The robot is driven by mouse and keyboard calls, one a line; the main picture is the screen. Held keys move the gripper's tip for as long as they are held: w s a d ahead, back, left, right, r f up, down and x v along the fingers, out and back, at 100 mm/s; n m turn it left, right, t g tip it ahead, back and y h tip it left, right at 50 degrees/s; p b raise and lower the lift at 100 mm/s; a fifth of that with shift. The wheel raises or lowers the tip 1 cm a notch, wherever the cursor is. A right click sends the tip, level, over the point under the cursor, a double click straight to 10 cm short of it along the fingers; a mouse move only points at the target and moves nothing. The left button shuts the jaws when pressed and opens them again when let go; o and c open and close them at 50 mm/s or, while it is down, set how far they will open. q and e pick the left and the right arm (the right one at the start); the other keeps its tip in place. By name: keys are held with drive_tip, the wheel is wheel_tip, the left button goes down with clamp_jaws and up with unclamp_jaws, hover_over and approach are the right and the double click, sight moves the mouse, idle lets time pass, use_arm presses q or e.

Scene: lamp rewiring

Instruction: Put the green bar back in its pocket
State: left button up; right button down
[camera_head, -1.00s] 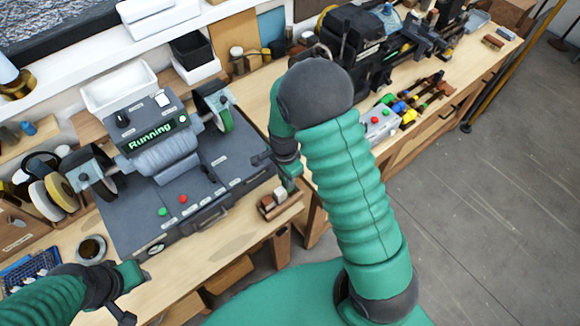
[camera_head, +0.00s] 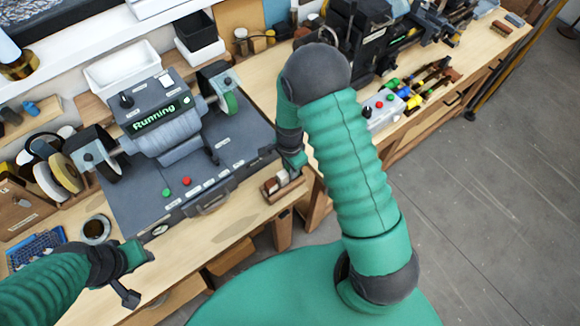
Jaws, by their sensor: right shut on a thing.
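A small brown wooden holder (camera_head: 268,192) with a few blocks in its pockets stands at the bench's front edge, right of the grinder. My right gripper (camera_head: 291,168) is just above and behind its right end, pointing down. It is shut on the green bar, which is mostly hidden and hard to tell from the green fingers. I cannot tell whether the bar touches a pocket. A pale block (camera_head: 282,177) shows beside the fingertips. My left gripper (camera_head: 135,273) is open and empty at the front left, over the bench edge.
A bench grinder marked "Running" (camera_head: 158,118) stands on a dark base (camera_head: 150,205) left of the holder. A cup (camera_head: 95,229) is near my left gripper. A button box (camera_head: 383,107) and tools lie to the right. Bare bench lies behind my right gripper.

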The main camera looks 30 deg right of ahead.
drive_tip(key=c, duration=1.6)
unclamp_jaws()
drive_tip(key=shift+w+d, duration=0.1)
drive_tip(key=shift+d, duration=0.2)
drive_tip(key=o, duration=0.5)
drive_tip(key=shift+s+d, duration=0.2)
drive_tip(key=shift+d, duration=0.3)
drive_tip(key=shift+s+d, duration=0.1)
drive_tip(key=shift+a+r, duration=0.15)
drive_tip(key=shift+a, duration=0.25)
drive_tip(key=shift+w+a+r, duration=0.1)
drive_tip(key=shift+w+r, duration=0.15)
drive_tip(key=shift+r, duration=0.1)
wheel_tip(320, 180, up, 15)
drive_tip(key=d+b, duration=0.1)
drive_tip(key=b, duration=0.1)
use_arm(q)
wheel_tip(320, 180, down, 10)
drive_tip(key=d+b, duration=0.1)
drive_tip(key=b, duration=0.7)
drive_tip(key=shift+s+r, duration=0.15)
drive_tip(key=shift+s, duration=0.1)
use_arm(e)
drive_tip(key=s+a+f+n+t, duration=0.2)
drive_tip(key=s+a+f+n, duration=0.5)
drive_tip(key=n, duration=1)
wheel_tip(320, 180, down, 2)
drive_tip(key=s, duration=0.2)
drive_tip(key=shift+s+a+t, duration=0.3)
drive_tip(key=shift+a, duration=0.05)
